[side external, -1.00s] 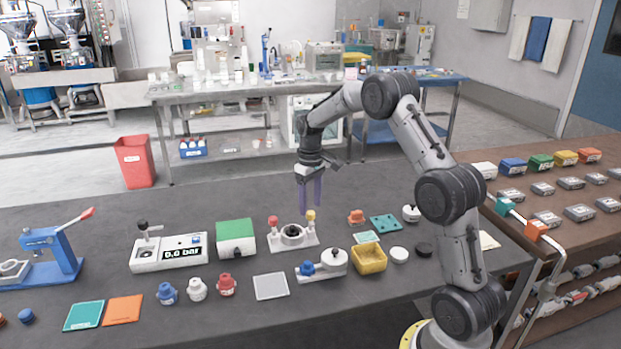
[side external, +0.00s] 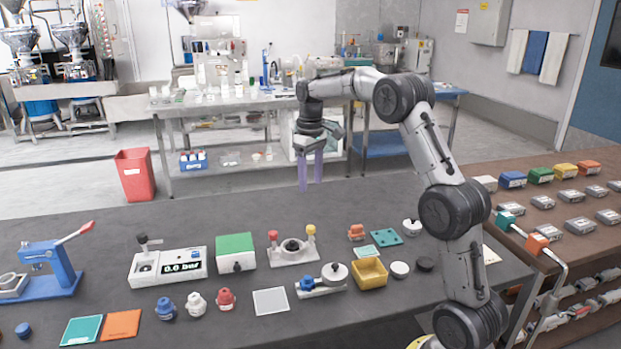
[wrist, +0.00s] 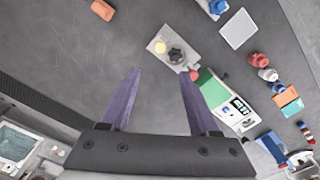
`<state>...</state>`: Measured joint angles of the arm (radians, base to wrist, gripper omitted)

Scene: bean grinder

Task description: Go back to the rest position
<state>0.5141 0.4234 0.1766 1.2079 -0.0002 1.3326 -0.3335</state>
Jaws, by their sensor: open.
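My gripper (side external: 311,171) hangs in the air above the back part of the dark table, its purple fingers pointing down, apart and empty. In the wrist view the gripper (wrist: 158,92) shows its two fingers spread over bare table. The white fixture with a red and a yellow knob (side external: 293,253) stands on the table below and in front of the gripper, with clear space between them. It also shows in the wrist view (wrist: 176,44), beyond the fingertips. Nothing touches the fingers.
A brown shelf (side external: 560,230) stands at right. The table's back left is clear.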

